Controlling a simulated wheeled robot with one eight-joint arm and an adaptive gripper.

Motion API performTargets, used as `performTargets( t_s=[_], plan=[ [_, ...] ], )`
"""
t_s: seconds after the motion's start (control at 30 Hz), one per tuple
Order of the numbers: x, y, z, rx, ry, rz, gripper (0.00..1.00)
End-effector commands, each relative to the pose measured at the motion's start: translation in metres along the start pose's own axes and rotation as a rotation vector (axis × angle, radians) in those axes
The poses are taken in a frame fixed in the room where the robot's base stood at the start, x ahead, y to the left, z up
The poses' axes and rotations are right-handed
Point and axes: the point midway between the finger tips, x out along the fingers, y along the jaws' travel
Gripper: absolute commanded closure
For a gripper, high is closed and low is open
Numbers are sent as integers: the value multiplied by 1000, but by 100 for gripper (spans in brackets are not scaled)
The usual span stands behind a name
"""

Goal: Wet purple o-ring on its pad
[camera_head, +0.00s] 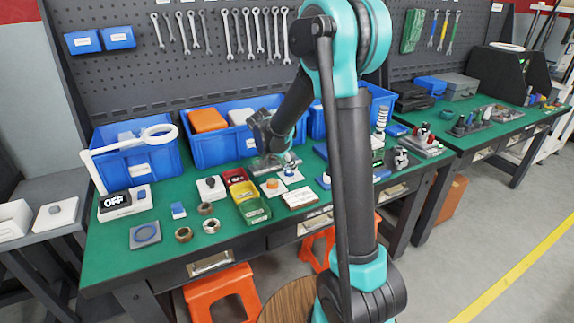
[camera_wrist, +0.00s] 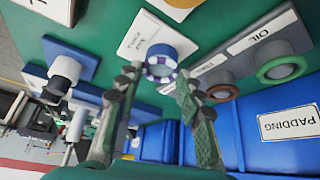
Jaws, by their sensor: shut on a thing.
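Blue crates (camera_head: 214,150) line the back. An OIL label (camera_wrist: 263,35) shows in the wrist view.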

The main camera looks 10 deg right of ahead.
Motion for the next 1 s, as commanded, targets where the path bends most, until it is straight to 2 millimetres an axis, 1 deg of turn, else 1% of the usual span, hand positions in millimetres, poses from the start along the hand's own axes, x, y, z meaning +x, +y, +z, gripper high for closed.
performTargets(
  t_s=[0.4, 1.0],
  plan=[
    [-1, 1, 0, 1, -3, 1, 79],
    [-34, 0, -19, 0, -1, 0, 79]
  ],
)
